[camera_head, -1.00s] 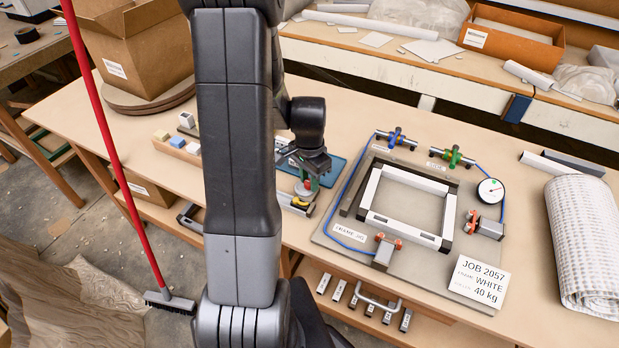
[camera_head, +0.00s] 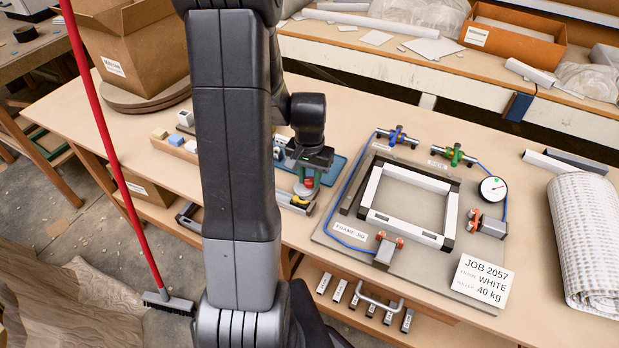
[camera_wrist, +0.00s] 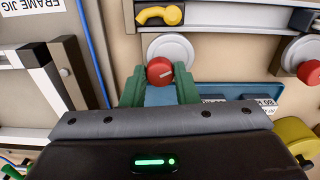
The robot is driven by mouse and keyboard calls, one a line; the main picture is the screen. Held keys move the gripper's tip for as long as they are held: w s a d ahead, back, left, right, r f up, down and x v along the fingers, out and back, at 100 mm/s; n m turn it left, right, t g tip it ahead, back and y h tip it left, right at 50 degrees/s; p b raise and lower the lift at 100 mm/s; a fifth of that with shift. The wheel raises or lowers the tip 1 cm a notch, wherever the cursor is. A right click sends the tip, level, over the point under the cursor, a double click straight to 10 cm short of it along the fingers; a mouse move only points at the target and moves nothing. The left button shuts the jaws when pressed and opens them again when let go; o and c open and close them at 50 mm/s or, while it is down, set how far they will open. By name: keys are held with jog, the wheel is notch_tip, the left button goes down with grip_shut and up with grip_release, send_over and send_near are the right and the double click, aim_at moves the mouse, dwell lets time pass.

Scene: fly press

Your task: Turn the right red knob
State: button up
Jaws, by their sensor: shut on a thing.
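The right red knob (camera_wrist: 160,71) has a pale pointer line and sits at a round silver disc (camera_wrist: 172,48) in the wrist view. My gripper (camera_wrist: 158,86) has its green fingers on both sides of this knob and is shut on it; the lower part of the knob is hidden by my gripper. In the head view, the red knob (camera_head: 309,182) shows only in part below my gripper (camera_head: 305,177). A second red knob (camera_wrist: 309,72) with its own silver disc stands apart, at the right edge of the wrist view.
A yellow lever (camera_wrist: 160,15) lies close to the held knob. The frame jig with a white frame (camera_head: 408,229) and small clamps is right of my gripper in the head view. A blue tray (camera_head: 332,172) lies behind my gripper. A cardboard box (camera_head: 135,45) stands at the back left.

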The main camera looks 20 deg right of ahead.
aim_at(310, 180)
jog(key=n+b, duration=0.1)
jog(key=n, duration=0.5)
jog(key=shift+n, duration=0.3)
jog(key=n+b, duration=0.1)
jog(key=n, duration=0.5)
dwell(0.4)
jog(key=o, duration=1)
notch_tip(310, 180, up, 14)
jog(key=p, duration=0.1)
jog(key=shift+f, duration=0.1)
